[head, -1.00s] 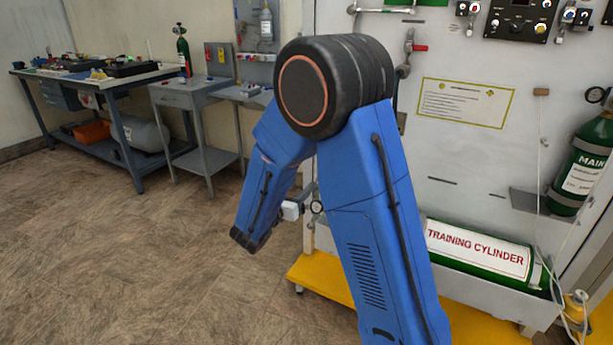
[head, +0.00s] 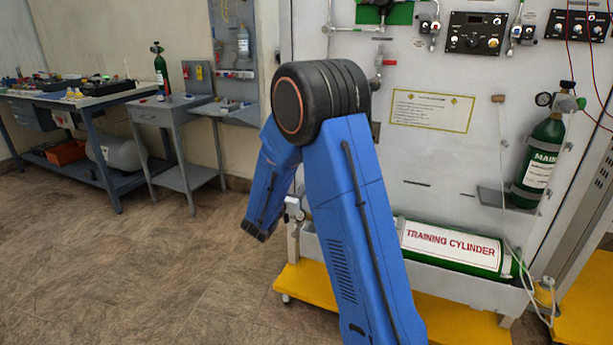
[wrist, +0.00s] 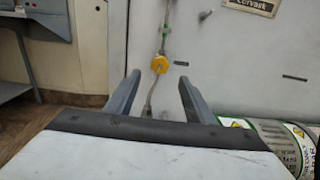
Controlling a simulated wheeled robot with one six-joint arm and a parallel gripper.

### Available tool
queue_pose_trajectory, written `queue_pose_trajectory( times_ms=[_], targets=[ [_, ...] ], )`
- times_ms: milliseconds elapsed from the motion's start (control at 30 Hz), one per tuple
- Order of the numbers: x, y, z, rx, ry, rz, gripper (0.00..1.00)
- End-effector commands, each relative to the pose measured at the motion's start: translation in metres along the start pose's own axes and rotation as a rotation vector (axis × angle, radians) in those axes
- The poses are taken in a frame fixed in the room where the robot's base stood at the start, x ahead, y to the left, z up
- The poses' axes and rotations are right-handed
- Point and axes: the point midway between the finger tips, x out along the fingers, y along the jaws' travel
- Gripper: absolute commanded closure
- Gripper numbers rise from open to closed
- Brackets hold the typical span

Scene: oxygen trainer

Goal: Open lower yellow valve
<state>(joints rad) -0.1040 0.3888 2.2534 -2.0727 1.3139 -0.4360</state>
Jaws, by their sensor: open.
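A small yellow valve (wrist: 159,65) sits on a thin vertical line on the white panel in the wrist view. My gripper (wrist: 157,80) is open there, its two grey fingers apart and pointing toward the panel. The valve shows between the fingertips, with the panel behind it; I see nothing between the fingers being held. In the head view my own blue arm covers that part of the panel, and neither the valve nor the gripper fingers can be made out there.
A green training cylinder (head: 452,247) lies along the panel's foot, above a yellow base (head: 455,318). A green main cylinder (head: 538,165) hangs upright at right. Grey tables (head: 170,110) stand at the back left. The floor (head: 130,270) at left is clear.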

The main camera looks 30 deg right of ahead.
Motion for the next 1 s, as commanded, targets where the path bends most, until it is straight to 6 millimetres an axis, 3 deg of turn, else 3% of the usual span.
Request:
queue_pose_trajectory(
  times_ms=[300, 500, 933, 967, 1000],
  targets=[
    [0.056, -0.001, 0.0, -0.001, -0.001, -0.003, 0.51],
    [0.079, 0.0, 0.0, -0.001, 0.0, -0.001, 0.51],
    [0.088, 0.0, 0.0, 0.0, 0.0, 0.0, 0.51],
    [0.088, 0.0, 0.0, 0.0, 0.0, 0.0, 0.53],
    [0.088, 0.0, 0.0, 0.0, 0.0, 0.0, 0.63]
  ],
)
